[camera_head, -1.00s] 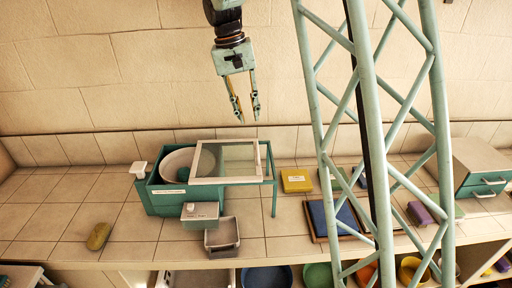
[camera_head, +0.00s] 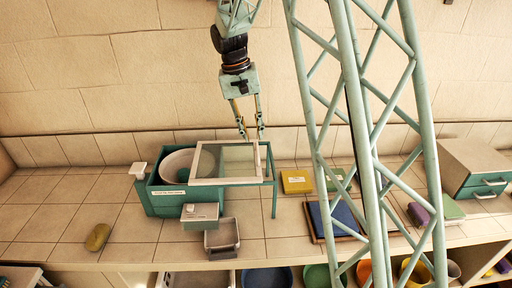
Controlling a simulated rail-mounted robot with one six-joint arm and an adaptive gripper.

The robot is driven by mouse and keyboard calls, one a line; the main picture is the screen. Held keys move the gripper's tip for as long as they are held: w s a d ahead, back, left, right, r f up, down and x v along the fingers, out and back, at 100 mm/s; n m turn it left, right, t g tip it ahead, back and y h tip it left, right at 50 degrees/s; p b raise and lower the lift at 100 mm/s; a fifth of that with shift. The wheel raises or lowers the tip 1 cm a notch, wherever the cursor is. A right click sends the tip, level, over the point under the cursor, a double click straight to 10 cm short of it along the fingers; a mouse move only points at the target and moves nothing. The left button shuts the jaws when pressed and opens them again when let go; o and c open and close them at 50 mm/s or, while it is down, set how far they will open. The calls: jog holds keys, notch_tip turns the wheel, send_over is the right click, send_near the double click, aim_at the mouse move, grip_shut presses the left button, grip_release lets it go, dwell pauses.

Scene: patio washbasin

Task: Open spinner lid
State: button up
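The spinner (camera_head: 160,202) is a teal box on the tiled counter with a round white drum (camera_head: 177,166) inside. Its lid (camera_head: 228,181), a pale frame with a clear panel, lies to the right, partly over the drum and partly over the side rails. The drum's left part shows uncovered. My gripper (camera_head: 251,136) points down above the back edge of the lid, its two fingers apart with nothing between them. I cannot tell whether the fingertips touch anything; they look just behind or above the lid frame.
A small grey box (camera_head: 200,213) and an open grey tray (camera_head: 222,236) sit at the spinner's front. A yellow box (camera_head: 296,181) and a blue book-like item (camera_head: 333,219) lie to the right. A yellow-green sponge (camera_head: 97,237) lies left. My lattice column crosses the right side.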

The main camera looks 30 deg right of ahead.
aim_at(257, 151)
jog(key=shift+s+d+f, duration=0.1)
jog(key=shift+d+f, duration=0.1)
jog(key=shift+f, duration=0.85)
jog(key=shift+s+d+f, duration=0.1)
jog(key=shift+d+f, duration=0.1)
jog(key=shift+f, duration=0.8)
jog(key=shift+s+d+f, duration=0.1)
jog(key=shift+d+f, duration=0.1)
jog(key=shift+f, duration=0.85)
jog(key=shift+c, duration=0.3)
grip_shut()
